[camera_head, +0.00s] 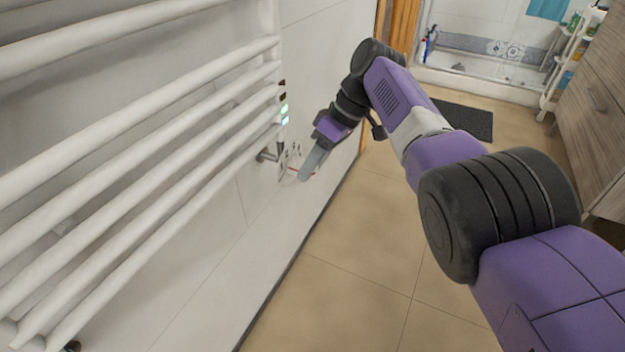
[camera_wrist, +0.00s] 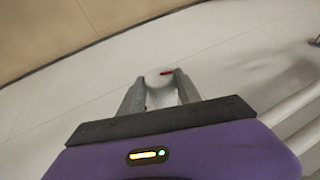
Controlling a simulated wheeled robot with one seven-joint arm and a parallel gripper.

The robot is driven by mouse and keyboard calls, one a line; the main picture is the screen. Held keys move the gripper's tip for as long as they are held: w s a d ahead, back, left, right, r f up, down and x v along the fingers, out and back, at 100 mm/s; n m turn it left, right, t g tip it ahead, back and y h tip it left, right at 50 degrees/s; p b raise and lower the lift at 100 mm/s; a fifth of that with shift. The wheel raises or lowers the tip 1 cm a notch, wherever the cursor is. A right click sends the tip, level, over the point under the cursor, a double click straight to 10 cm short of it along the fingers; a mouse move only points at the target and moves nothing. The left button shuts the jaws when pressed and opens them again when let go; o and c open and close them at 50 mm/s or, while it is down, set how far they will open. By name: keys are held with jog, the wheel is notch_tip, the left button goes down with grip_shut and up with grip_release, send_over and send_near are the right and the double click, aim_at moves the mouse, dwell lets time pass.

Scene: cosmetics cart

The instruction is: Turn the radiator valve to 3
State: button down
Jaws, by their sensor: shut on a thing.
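The radiator valve is a white round knob (camera_wrist: 155,80) with a red mark on it, in the upper middle of the wrist view. My gripper (camera_wrist: 160,78) is shut on it, one grey finger on each side. In the head view my gripper (camera_head: 304,174) is beside the wall under the right end of the radiator. There it mostly hides the knob, and only a small red line shows beside the fingers. I cannot read any numbers on the knob.
The white towel radiator (camera_head: 130,130) fills the left of the head view, its bars close to my gripper. A metal pipe fitting (camera_head: 268,155) is just left of the gripper. A wooden cabinet (camera_head: 597,110) stands at the right.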

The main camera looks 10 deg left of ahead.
jog(key=shift+w+d+b, duration=0.1)
jog(key=shift+d+b, duration=0.15)
jog(key=shift+b, duration=0.8)
jog(key=c, duration=1)
grip_release()
jog(key=shift+c, duration=0.2)
jog(key=shift+o, duration=0.9)
jog(key=shift+a, duration=0.1)
